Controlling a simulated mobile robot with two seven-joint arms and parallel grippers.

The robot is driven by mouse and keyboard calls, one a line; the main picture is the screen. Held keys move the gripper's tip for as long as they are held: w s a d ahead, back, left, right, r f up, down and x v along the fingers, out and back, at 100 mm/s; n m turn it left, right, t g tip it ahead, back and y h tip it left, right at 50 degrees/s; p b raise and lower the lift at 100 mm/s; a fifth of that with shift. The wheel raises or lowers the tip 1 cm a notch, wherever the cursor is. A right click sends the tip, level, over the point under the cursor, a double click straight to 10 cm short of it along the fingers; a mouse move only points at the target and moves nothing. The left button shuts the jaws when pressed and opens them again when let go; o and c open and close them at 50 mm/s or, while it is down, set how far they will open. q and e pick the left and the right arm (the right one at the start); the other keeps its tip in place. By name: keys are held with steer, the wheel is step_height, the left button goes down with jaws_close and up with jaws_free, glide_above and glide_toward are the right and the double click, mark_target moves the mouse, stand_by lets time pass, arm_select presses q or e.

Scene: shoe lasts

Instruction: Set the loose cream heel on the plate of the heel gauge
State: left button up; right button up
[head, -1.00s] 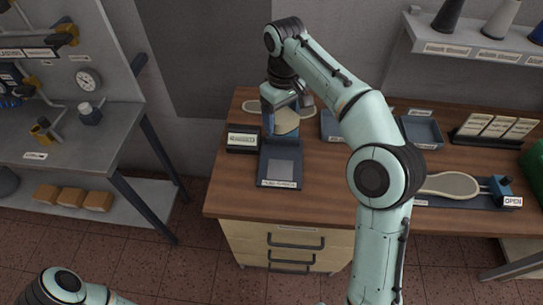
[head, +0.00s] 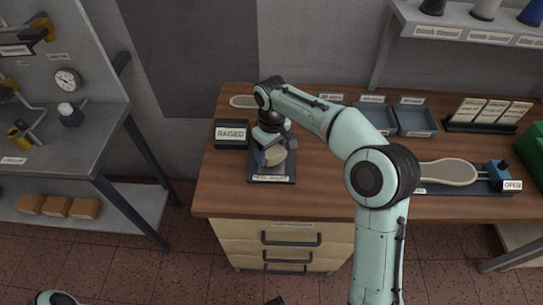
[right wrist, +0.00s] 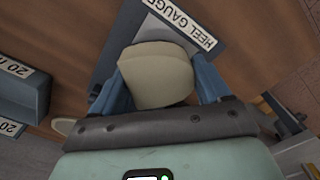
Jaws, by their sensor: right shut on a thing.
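The cream heel (head: 275,156) is between the fingers of my right gripper (head: 272,150), which is shut on it. In the right wrist view the heel (right wrist: 155,75) sits between two blue fingers (right wrist: 160,88). The heel gauge (head: 257,170) is a dark base with a grey plate at the table's front left. The heel is over the plate and hides much of it. I cannot tell whether heel and plate touch. The gauge also shows beyond the heel in the right wrist view (right wrist: 135,32). My left gripper is not in view.
A dark display (head: 231,134) reading RAISED stands left of the gauge. A pale sole shape (head: 243,101) lies behind. Blue trays (head: 414,120) and a sole on a fixture (head: 447,173) are to the right. My right arm crosses the table's middle.

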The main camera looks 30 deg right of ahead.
mark_target(272, 150)
steer(key=shift+f, duration=1.2)
steer(key=shift+f, duration=0.15)
steer(key=o, duration=1.1)
step_height(272, 150, up, 12)
steer(key=shift+r+p, duration=0.15)
steer(key=shift+p, duration=1)
